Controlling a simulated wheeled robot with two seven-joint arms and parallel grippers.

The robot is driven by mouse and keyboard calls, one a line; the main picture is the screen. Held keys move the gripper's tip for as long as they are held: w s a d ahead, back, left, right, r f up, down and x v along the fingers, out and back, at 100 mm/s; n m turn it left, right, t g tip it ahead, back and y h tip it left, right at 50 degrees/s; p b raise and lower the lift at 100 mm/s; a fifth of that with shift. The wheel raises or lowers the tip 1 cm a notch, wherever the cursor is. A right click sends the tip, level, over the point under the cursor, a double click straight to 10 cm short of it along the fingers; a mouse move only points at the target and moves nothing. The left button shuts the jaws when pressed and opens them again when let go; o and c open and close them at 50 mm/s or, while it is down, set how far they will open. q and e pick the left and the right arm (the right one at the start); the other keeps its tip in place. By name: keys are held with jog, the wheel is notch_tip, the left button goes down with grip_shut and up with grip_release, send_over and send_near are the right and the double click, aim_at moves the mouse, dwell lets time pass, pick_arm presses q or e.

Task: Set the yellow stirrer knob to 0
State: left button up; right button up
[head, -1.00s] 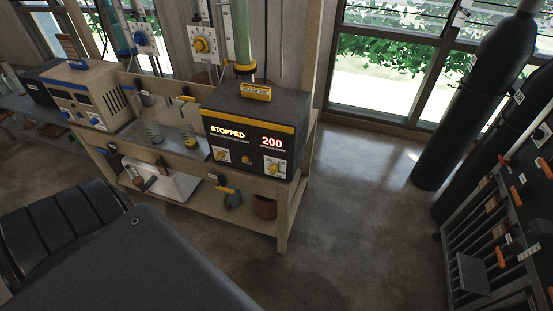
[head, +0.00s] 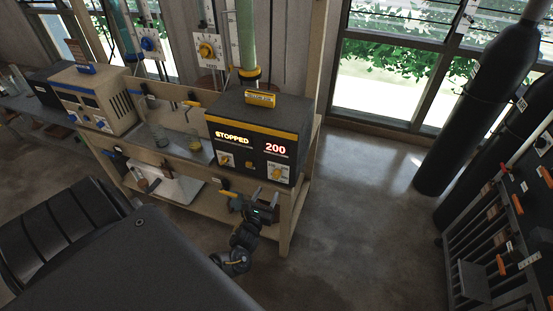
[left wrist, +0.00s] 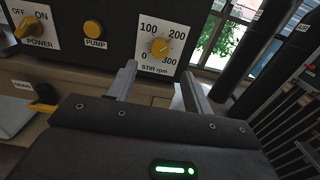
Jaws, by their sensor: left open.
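The yellow stirrer knob (head: 276,173) is at the lower right of the front of a dark box with a yellow band (head: 258,131). The box's display reads STOPPED and 200. In the left wrist view the knob (left wrist: 160,46) sits on a white plate marked 0, 100, 200, 300 and "STIR rpm"; its pointer seems to face up and right, towards 200. My left gripper (head: 262,199) is open and empty, just below and in front of the knob. Its two fingers (left wrist: 159,76) frame the knob from below, apart from it. My right gripper is not in view.
On the same panel are a yellow POWER switch (left wrist: 28,27) and a yellow PUMP button (left wrist: 93,29). A wooden bench (head: 287,220) carries the box, glassware and a beige unit with blue knobs (head: 95,97). Dark gas cylinders (head: 470,110) stand right; the floor between is clear.

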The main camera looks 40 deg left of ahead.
aim_at(276, 176)
pick_arm(q)
jog(key=b+x, duration=0.2)
jog(key=x, duration=0.2)
jog(key=b+x, duration=0.3)
jog(key=x, duration=0.1)
jog(key=shift+w+a+f, duration=0.1)
jog(key=shift+w+f, duration=0.1)
jog(key=shift+f, duration=0.05)
jog(key=shift+w+a+r, duration=0.1)
jog(key=shift+w+r, duration=0.05)
jog(key=shift+w, duration=0.1)
jog(key=shift+w+a, duration=0.1)
jog(key=shift+w, duration=0.3)
grip_shut()
